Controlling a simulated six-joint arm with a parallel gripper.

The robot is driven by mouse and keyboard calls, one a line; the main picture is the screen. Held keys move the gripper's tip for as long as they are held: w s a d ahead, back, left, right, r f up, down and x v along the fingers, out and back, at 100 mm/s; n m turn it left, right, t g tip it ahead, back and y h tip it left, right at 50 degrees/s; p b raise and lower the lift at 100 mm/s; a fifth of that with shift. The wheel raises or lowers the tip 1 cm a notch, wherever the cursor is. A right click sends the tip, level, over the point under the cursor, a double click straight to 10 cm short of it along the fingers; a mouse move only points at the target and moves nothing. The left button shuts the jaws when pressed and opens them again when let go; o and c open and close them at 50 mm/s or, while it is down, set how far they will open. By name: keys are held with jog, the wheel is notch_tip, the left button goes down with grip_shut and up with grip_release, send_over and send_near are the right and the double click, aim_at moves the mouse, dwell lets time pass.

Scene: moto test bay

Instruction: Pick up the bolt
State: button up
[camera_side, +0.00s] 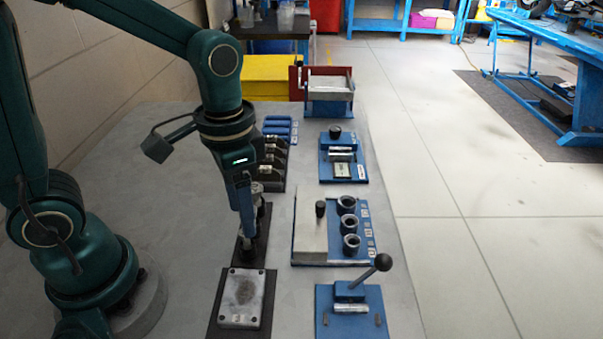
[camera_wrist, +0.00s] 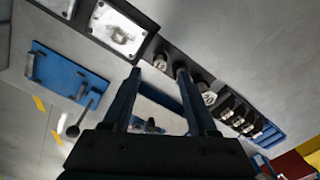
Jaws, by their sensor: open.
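My gripper (camera_side: 249,240) points down over a narrow black holder (camera_side: 264,222) on the grey table. In the wrist view its two long fingers (camera_wrist: 158,72) are apart. A small metallic round-topped part (camera_wrist: 160,62), probably a bolt, shows in the gap between the fingertips. I cannot tell whether a finger touches it. A second metallic part (camera_wrist: 208,98) stands in the same dark strip, right of the right finger. In the side view the fingers mostly hide the part at their tips.
A metal plate block (camera_side: 240,297) lies in front of the holder. A blue fixture with black rings (camera_side: 348,225) stands to the right, a blue lever fixture (camera_side: 350,305) at front right. A black rack with several metallic parts (camera_side: 273,168) is behind.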

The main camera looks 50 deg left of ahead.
aim_at(247, 244)
jog(key=shift+f, duration=1.95)
jog(key=shift+c, duration=0.3)
grip_shut()
